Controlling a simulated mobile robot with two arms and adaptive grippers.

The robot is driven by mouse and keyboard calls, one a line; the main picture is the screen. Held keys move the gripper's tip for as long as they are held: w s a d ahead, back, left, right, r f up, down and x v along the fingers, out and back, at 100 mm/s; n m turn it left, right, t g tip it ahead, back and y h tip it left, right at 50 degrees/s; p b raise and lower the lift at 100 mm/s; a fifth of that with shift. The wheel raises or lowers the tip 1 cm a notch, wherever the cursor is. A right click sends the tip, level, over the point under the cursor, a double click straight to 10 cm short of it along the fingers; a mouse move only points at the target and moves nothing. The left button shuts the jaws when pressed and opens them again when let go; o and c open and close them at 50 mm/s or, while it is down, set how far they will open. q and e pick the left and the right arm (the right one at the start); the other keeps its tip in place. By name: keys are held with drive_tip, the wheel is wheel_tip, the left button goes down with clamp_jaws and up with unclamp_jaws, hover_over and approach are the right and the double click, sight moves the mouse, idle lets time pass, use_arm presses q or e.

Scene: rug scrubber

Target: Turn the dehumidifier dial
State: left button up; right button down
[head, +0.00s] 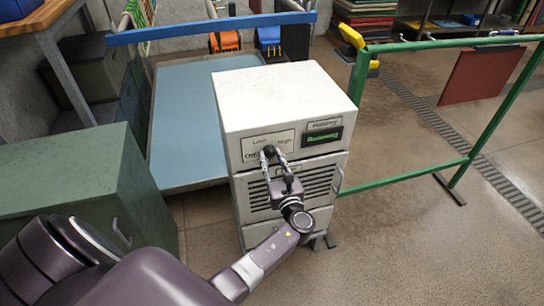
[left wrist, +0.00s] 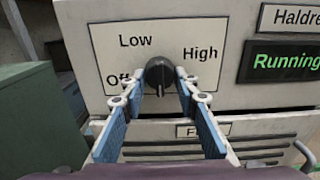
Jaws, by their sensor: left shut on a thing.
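The dehumidifier (head: 285,95) is a white box-shaped unit standing on the floor in the middle of the head view. Its front panel carries a round black dial (left wrist: 160,75) with the labels Off, Low and High around it. The dial's ridge points downward in the left wrist view. A green lit display (left wrist: 286,62) reads "Running"; it also shows in the head view (head: 323,138). My left gripper (head: 268,154) is shut on the dial, with one fingertip on each side of it in the left wrist view (left wrist: 160,84). My right gripper is not in view.
A green cabinet (head: 75,180) stands close on the left. A green rail frame (head: 420,178) with a dark red panel (head: 482,75) is on the right. A blue-grey platform (head: 185,120) lies behind the dehumidifier. Open floor (head: 400,240) lies at the front right.

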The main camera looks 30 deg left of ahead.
use_arm(q)
drive_tip(key=shift+a+r, duration=0.15)
drive_tip(key=shift+r, duration=0.15)
drive_tip(key=o, duration=1.1)
drive_tip(key=shift+w+f, duration=0.1)
drive_tip(key=shift+f, duration=0.15)
drive_tip(key=v, duration=1.2)
drive_tip(key=shift+f, duration=0.1)
